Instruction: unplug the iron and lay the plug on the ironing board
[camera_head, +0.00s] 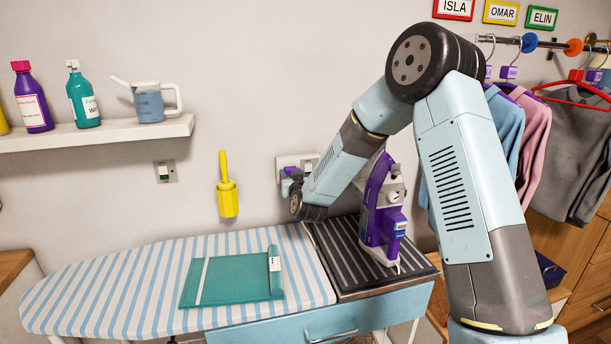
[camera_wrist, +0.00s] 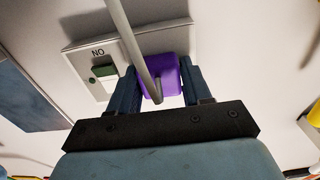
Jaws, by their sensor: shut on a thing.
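The purple plug (camera_wrist: 170,72) is between the two dark fingers of my gripper (camera_wrist: 158,88), which is shut on it. A grey cord runs up from the plug across the wrist view. The plug is in front of the white wall socket plate (camera_wrist: 84,48); I cannot tell whether its pins are still in. In the head view the plug (camera_head: 289,161) shows by the left part of the socket, partly behind my wrist. The purple iron (camera_head: 377,205) stands upright on a dark ribbed rest (camera_head: 335,250). The blue-and-white striped ironing board (camera_head: 120,290) stretches to the left.
A teal folded item (camera_head: 230,280) lies on the board, with bare striped cover to its left. A yellow holder with a brush (camera_head: 228,198) hangs on the wall. A shelf (camera_head: 100,134) with bottles is at upper left. Clothes (camera_head: 535,130) hang at right.

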